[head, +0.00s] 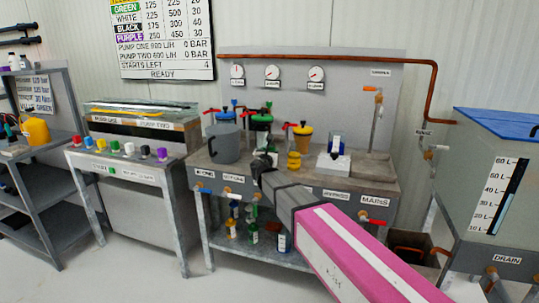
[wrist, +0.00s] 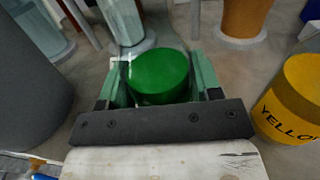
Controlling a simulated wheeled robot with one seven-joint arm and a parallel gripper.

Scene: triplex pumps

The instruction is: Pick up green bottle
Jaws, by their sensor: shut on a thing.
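In the wrist view the green bottle (wrist: 160,76) shows as a round green top between the two fingers of my gripper (wrist: 162,88). The fingers are shut on it, one on each side. In the head view my gripper (head: 264,162) is over the middle of the grey workbench and hides the bottle. I cannot tell whether the bottle's base still touches the bench.
A yellow bottle (wrist: 295,98) stands close on the right, and a grey jug (head: 224,143) on the left. Pumps with blue, green (head: 262,122) and yellow (head: 302,138) parts stand behind. A white device (head: 334,163) is further right.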

